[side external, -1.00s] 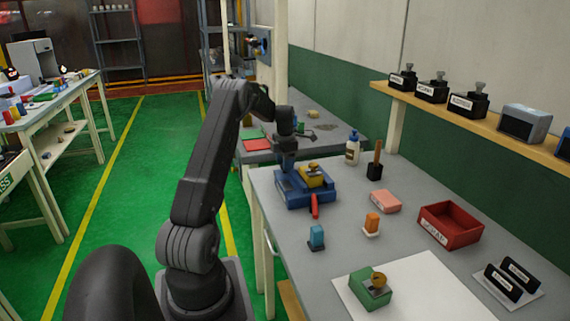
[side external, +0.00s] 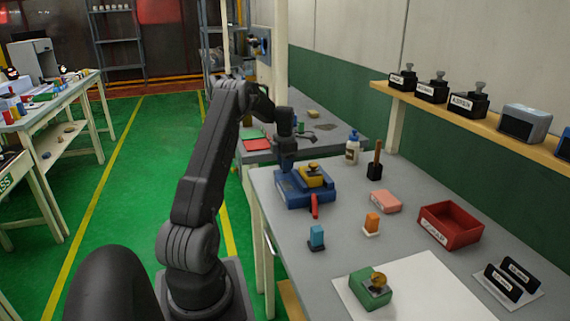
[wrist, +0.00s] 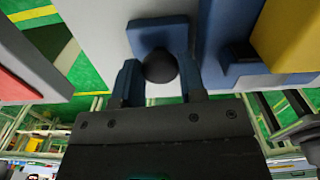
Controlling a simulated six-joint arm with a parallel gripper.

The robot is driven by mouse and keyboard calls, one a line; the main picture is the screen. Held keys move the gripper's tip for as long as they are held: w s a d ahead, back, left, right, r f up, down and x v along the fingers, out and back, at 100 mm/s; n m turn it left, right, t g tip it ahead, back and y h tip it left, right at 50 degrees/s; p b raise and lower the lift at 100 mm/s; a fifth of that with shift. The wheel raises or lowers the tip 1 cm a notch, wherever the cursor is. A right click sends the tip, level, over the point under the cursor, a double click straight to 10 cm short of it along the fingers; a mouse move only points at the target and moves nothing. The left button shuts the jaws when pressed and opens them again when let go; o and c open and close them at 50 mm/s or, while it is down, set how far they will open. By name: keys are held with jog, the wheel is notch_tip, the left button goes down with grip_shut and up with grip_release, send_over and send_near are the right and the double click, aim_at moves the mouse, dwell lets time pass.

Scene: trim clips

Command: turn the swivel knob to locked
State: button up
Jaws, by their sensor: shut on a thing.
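The swivel knob (wrist: 160,66) is a round black ball beside a blue piece in the wrist view. My gripper (wrist: 162,78) has one blue finger on each side of it and is shut on it. In the side view my gripper (side external: 289,172) points down at the back left of a blue fixture (side external: 296,200) and hides the knob. The fixture carries a yellow block (side external: 313,181) with a brass knob on top, and a red lever (side external: 315,206) at its front. I cannot read any locked mark.
A green block (side external: 366,292) with a brass knob sits on white paper (side external: 425,285). Blue (side external: 316,237) and orange (side external: 372,222) clips, a pink block (side external: 385,201), a red bin (side external: 450,226) and a bottle (side external: 352,151) stand on the grey table. A shelf (side external: 480,120) runs along the wall.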

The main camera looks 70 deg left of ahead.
jog(key=m, duration=0.4)
jog(key=shift+m, duration=0.3)
jog(key=m, duration=1.2)
jog(key=shift+r+m, duration=0.1)
jog(key=shift+m, duration=0.2)
jog(key=m, duration=0.3)
jog(key=shift+m, duration=0.4)
jog(key=m, duration=0.8)
jog(key=shift+m, duration=1.6)
